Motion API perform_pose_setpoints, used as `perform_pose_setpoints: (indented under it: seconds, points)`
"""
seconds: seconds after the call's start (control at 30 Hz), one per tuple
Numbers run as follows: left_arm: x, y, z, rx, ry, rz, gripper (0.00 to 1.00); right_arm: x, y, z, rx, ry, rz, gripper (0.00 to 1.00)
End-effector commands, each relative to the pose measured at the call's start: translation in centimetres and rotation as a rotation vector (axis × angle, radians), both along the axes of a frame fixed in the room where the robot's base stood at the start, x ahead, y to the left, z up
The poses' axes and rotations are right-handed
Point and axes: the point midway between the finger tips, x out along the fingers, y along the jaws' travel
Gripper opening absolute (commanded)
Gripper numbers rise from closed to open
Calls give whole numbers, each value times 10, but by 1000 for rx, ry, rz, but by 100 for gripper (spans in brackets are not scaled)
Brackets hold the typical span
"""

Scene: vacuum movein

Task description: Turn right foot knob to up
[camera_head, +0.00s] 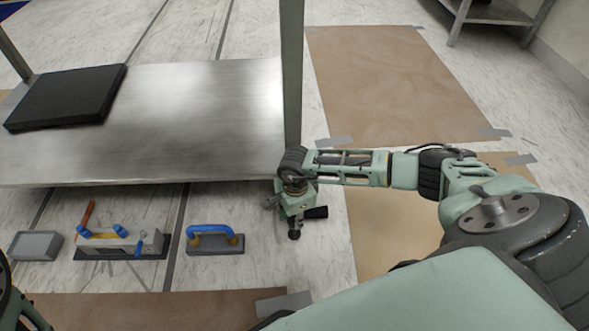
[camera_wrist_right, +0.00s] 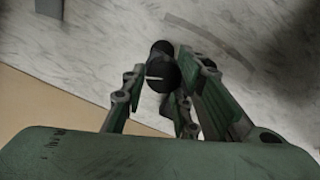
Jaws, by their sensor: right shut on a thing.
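The right foot knob (camera_wrist_right: 160,66) is a dark round piece with a short pale line on its side, in the upper middle of the right wrist view. My right gripper (camera_wrist_right: 165,88) is shut on the knob, its green fingers around it. In the head view my right gripper (camera_head: 297,208) is at floor level, below the front right leg (camera_head: 292,80) of the metal table. The wrist and fingers hide much of the foot there, and I cannot tell how the knob is turned. My left gripper's fingers are not in view.
The metal table's low shelf (camera_head: 190,110) bears a black flat block (camera_head: 68,97). On the floor in front lie a blue-handled block (camera_head: 214,240), a tool with blue knobs (camera_head: 120,244) and a grey block (camera_head: 36,246). Brown sheets (camera_head: 390,80) cover floor at the right.

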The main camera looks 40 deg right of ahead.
Motion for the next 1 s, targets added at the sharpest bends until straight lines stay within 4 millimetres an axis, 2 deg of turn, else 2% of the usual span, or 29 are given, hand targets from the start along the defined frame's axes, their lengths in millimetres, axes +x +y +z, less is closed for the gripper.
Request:
perform_pose_setpoints:
  seconds: [0.03, 0.4, 0.97, 1.0]
  points:
    - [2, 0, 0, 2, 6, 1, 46, -9, 3, -2, 4, 24, 39, 1]
    - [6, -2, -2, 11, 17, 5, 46, -10, 1, -3, 5, 27, 223, 1]
    - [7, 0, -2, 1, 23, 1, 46, -11, 0, -4, 5, 27, 259, 1]
    - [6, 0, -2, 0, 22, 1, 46, -11, 0, -4, 5, 27, 259, 28]
